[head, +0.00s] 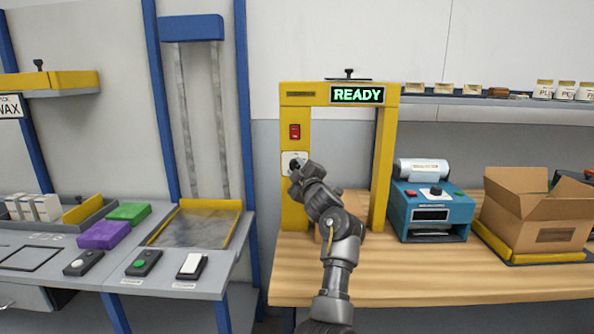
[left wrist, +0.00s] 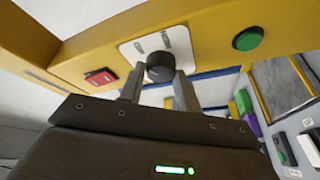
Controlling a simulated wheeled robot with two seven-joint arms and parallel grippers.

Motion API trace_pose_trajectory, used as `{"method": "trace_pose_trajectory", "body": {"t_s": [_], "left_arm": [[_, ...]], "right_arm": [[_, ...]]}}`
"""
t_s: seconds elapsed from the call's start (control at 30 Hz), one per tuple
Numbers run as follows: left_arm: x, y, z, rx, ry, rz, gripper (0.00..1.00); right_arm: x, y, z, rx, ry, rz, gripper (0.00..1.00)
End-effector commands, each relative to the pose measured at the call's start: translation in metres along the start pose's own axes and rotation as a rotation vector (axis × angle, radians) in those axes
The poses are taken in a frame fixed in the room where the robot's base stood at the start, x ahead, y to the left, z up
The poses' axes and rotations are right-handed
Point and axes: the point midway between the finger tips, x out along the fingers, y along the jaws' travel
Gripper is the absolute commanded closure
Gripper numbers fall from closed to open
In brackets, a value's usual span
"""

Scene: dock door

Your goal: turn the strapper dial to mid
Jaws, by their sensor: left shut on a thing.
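The strapper (head: 384,165) is a yellow arch on the wooden bench, with a lit READY sign (head: 357,94). Its dial plate (head: 286,158) is white and sits on the left post, below a red switch (head: 295,131). In the head view my left gripper (head: 297,168) covers most of the dial. In the left wrist view the dark round dial (left wrist: 159,68) sits between the two fingers of my left gripper (left wrist: 158,78), which are shut on it. Marks show on the white plate beside the dial; I cannot read its setting. My right gripper is out of view.
A blue machine (head: 432,212) and an open cardboard box (head: 537,212) stand on the bench to the right. In the left wrist view a green button (left wrist: 248,39) is beside the dial plate. A grey table (head: 110,265) with several small items is to the left.

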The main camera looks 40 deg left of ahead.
Motion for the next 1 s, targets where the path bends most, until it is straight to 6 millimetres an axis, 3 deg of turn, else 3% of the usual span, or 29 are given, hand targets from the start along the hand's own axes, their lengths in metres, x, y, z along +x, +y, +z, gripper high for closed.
{"method": "trace_pose_trajectory", "body": {"t_s": [0.27,0.3,0.47,0.77,1.0], "left_arm": [[0.000,-0.001,0.000,0.001,-0.001,-0.002,0.90],[0.000,-0.001,0.000,0.001,-0.001,-0.002,0.65],[0.000,-0.001,0.000,0.001,0.000,-0.001,0.45],[-0.002,0.000,0.001,0.000,-0.001,0.000,0.45],[-0.036,-0.002,0.002,-0.002,-0.002,0.000,0.45]], "right_arm": [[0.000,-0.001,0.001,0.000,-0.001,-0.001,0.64],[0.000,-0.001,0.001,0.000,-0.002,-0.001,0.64],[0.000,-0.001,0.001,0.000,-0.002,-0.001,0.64],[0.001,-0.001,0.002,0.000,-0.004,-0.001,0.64],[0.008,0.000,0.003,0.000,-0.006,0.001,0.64]]}}
